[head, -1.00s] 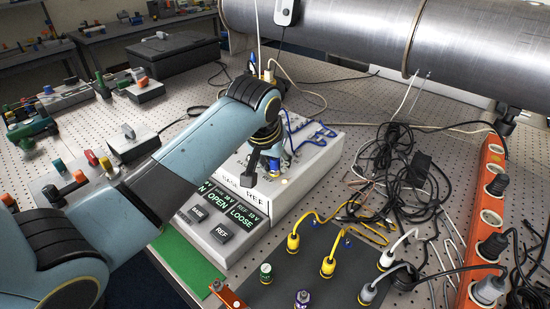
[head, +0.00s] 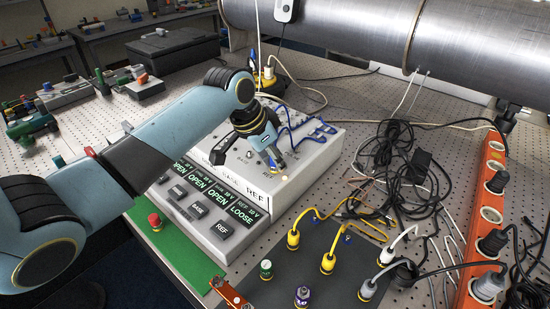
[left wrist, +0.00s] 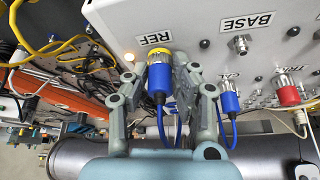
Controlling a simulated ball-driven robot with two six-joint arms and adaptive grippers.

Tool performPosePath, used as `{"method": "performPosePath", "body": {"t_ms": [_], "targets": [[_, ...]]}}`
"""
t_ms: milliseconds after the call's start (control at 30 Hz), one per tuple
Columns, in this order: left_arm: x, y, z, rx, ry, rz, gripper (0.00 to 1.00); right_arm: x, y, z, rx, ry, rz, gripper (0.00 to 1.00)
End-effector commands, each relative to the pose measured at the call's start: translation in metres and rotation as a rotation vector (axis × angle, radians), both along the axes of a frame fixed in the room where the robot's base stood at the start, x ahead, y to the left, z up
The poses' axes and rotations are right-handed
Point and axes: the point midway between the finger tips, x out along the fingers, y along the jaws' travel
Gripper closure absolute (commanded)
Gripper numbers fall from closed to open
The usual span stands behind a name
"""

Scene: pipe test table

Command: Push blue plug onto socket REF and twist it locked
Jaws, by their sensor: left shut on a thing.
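My left gripper (head: 276,160) is over the right end of the grey test box, near the REF label (head: 253,192). In the left wrist view its two fingers (left wrist: 160,82) are closed around a blue plug (left wrist: 159,90) with a yellow ring. The plug's ringed end faces the panel beside the REF label (left wrist: 154,38). Socket REF itself is hidden behind the plug and ring, and I cannot tell how deep the plug sits. The REF display (head: 240,211) reads LOOSE. My right gripper is out of view.
The BASE socket (left wrist: 240,44) is empty. Another blue plug (left wrist: 229,97) and a red plug (left wrist: 289,92) stand nearby on the panel. Loose black cables (head: 400,160), an orange power strip (head: 485,215) and a dark mat (head: 330,285) with several connectors lie to the right.

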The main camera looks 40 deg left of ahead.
Motion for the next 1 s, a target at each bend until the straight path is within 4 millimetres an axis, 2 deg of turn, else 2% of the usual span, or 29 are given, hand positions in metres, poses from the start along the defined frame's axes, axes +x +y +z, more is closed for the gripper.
{"method": "performPosePath", "body": {"t_ms": [133, 233, 267, 467, 767, 867, 1000], "targets": [[-0.004, 0.0, -0.005, 0.0, 0.015, -0.007, 1.0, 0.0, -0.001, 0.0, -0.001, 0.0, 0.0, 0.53], [-0.004, 0.001, -0.006, -0.002, 0.017, -0.097, 1.0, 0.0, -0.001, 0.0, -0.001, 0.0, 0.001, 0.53], [-0.004, 0.001, -0.006, -0.001, 0.017, -0.123, 0.74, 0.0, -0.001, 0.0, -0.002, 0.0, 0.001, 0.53], [-0.004, 0.0, -0.005, 0.0, 0.013, -0.115, 0.48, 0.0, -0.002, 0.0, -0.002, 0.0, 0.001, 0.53], [-0.003, 0.001, -0.001, 0.0, 0.007, -0.114, 0.48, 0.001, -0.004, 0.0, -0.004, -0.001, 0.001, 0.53], [-0.005, 0.003, 0.009, 0.001, 0.003, -0.114, 0.48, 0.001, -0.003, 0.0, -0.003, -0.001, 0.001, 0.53], [-0.015, 0.009, 0.034, 0.004, 0.002, -0.116, 0.48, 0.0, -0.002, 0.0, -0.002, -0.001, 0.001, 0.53]]}}
